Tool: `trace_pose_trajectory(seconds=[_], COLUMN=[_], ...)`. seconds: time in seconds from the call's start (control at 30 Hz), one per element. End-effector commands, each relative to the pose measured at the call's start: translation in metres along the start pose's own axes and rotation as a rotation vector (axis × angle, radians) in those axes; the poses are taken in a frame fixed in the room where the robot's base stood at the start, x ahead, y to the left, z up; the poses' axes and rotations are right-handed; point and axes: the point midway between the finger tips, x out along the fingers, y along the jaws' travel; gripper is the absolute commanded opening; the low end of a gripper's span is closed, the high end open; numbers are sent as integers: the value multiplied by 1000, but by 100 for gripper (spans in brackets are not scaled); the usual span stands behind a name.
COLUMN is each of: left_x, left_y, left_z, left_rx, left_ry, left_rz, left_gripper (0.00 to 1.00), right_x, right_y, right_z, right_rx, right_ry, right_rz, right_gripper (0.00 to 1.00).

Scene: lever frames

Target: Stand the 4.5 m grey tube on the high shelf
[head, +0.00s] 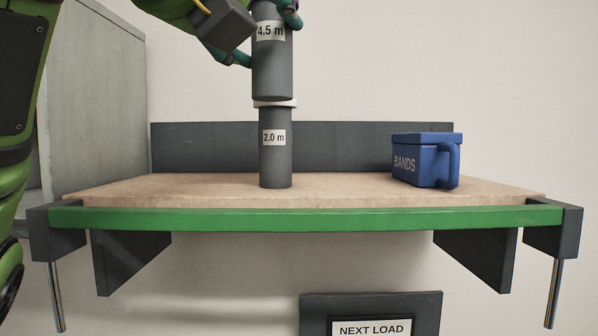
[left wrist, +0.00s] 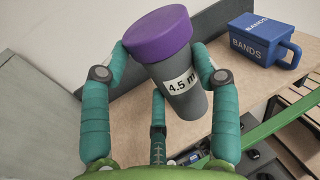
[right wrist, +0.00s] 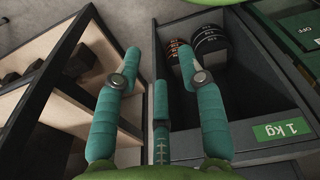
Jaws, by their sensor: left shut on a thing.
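The grey 4.5 m tube (head: 272,70) is upright in the head view. My left gripper (head: 262,36) is shut around its upper part. In the left wrist view the tube (left wrist: 188,98) shows a purple cap between the teal fingers. A grey 2.0 m tube (head: 275,160) with a white cap stands on the high shelf (head: 350,190). The held tube's lower end overlaps that white cap in the head view; I cannot tell whether they touch. My right gripper (right wrist: 159,54) is open and empty in the right wrist view, and is out of the head view.
A blue BANDS box (head: 424,161) stands at the shelf's right. The shelf has a dark back board (head: 340,145) and a green front edge (head: 330,219). Bare wood lies on both sides of the 2.0 m tube. A drawer (right wrist: 250,110) with discs is below my right gripper.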

Motion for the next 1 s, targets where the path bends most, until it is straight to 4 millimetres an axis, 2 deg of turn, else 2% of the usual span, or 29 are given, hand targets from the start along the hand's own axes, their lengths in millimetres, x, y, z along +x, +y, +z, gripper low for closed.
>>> trace_pose_trajectory(seconds=[0.23,0.37,0.53,0.73,1.0], left_x=[26,43,60,66,67], left_y=[39,64,89,98,100], left_z=[-21,-37,-53,-62,-93], left_rx=[-5,-4,-4,-1,-1], left_ry=[4,4,1,-2,-1], left_rz=[4,4,2,0,0], left_gripper=[19,19,19,19,19], right_x=[-18,-29,-38,-40,-52], right_y=[-7,-12,-15,-12,-11], right_z=[34,42,32,8,14], right_rx=[0,1,3,3,2], right_ry=[-54,-70,-56,-16,-28], right_rz=[-10,-16,-20,-17,-16], right_gripper=[40,40,40,40,40])
